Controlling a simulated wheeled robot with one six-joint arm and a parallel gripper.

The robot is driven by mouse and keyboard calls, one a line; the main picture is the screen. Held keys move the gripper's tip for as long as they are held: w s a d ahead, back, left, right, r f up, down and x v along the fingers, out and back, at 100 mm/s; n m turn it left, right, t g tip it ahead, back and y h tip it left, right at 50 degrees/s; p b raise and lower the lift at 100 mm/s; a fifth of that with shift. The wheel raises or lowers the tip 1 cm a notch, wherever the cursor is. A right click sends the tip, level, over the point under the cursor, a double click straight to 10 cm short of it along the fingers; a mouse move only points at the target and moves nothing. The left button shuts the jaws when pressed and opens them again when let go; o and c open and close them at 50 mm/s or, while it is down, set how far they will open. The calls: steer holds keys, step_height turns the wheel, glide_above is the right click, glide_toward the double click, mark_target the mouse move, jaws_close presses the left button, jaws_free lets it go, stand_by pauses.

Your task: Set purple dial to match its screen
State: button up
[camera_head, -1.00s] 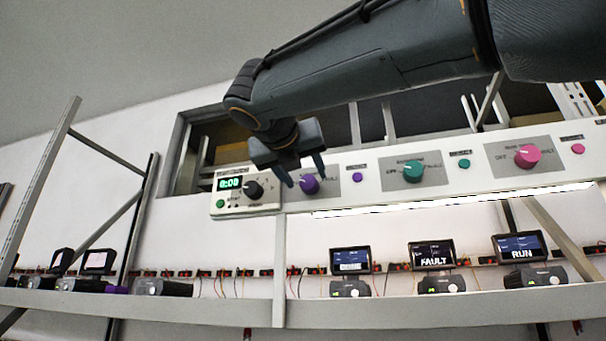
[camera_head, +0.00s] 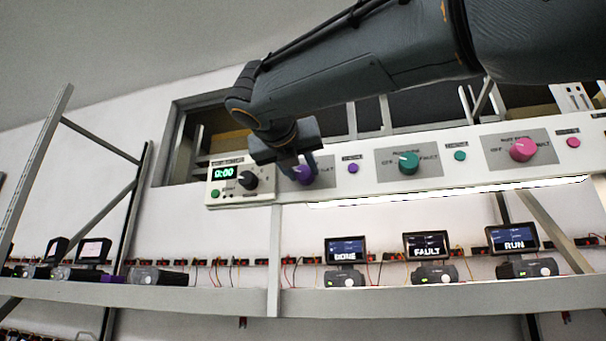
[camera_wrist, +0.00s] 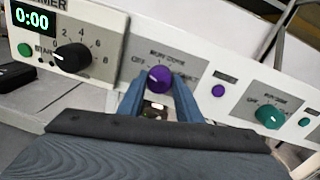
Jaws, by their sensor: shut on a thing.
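The purple dial (camera_head: 301,176) sits on a grey plate of the white panel, partly hidden by my gripper (camera_head: 300,163) in the head view. In the wrist view the purple dial (camera_wrist: 160,79) lies between the two blue-grey fingers, and my gripper (camera_wrist: 160,84) is shut on it. Its white mark appears to point toward the upper left, on the OFF side; the printed label above is hard to read. Below the panel, the leftmost of the three right-hand screens (camera_head: 345,248) appears to read DONE.
A timer (camera_head: 237,181) showing 0:00 with a black knob is just left. A purple button (camera_head: 353,168), a teal dial (camera_head: 408,163) and a pink dial (camera_head: 523,150) lie to the right. Other screens read FAULT (camera_head: 427,244) and RUN (camera_head: 513,238). A shelf rail (camera_head: 420,296) runs below.

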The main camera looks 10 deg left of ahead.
steer(key=shift+m, duration=0.3)
steer(key=m+b, duration=0.1)
steer(key=m, duration=0.3)
steer(key=shift+f, duration=0.1)
steer(key=m+b, duration=0.2)
steer(key=m, duration=0.2)
steer(key=shift+m, duration=0.3)
steer(key=m+b, duration=0.2)
steer(key=m, duration=0.2)
steer(key=shift+f+m, duration=0.1)
steer(key=shift+m, duration=0.2)
steer(key=shift+m+h+b, duration=0.3)
steer(key=shift+m+b, duration=0.75)
steer(key=shift+m, duration=0.95)
steer(key=o, duration=1)
steer(key=shift+o, duration=0.2)
